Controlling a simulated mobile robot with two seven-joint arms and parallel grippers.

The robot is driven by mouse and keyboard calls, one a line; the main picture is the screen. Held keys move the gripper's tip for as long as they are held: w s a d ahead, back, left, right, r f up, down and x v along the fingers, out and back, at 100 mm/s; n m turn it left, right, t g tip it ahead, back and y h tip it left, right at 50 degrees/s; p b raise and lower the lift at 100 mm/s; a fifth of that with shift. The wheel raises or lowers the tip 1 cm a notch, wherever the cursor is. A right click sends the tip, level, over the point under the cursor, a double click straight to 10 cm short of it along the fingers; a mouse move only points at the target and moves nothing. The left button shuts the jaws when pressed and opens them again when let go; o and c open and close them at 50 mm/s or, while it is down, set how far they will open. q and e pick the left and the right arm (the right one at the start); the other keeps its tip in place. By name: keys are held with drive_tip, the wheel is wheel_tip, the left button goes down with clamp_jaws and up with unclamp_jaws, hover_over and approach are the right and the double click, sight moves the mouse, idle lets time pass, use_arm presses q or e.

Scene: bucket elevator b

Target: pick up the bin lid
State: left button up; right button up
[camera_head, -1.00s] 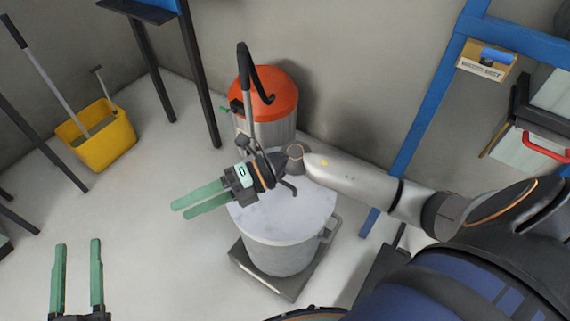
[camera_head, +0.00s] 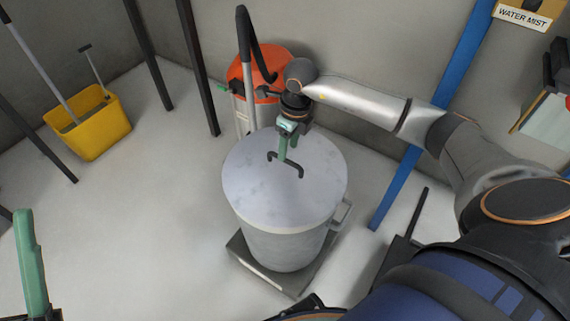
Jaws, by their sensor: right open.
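The bin lid (camera_head: 252,183) is a round grey-white disc lying on top of the grey bin (camera_head: 285,248). A dark bracket-shaped handle (camera_head: 299,170) stands at its middle. My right gripper (camera_head: 283,158) is above the lid, pointing down, with its green fingers at or just behind the handle. It is open; from this angle I cannot tell whether the fingers straddle the handle or touch it. My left gripper (camera_head: 30,262) shows only in part at the lower left edge, with one green finger in sight, far from the bin.
The bin stands on a dark low platform (camera_head: 262,278). An orange-topped vacuum (camera_head: 262,72) with a black hose is close behind it. A yellow mop bucket (camera_head: 90,125) is at the left. A blue post (camera_head: 420,135) rises at the right. The floor left of the bin is clear.

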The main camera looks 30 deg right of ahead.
sight(285, 166)
drive_tip(key=f, duration=0.2)
drive_tip(key=f+b, duration=0.1)
drive_tip(key=f, duration=0.1)
drive_tip(key=f+b, duration=0.1)
drive_tip(key=f, duration=0.1)
drive_tip(key=shift+w+a, duration=0.25)
drive_tip(key=shift+a, duration=0.1)
drive_tip(key=shift+r, duration=0.15)
clamp_jaws()
idle(0.9)
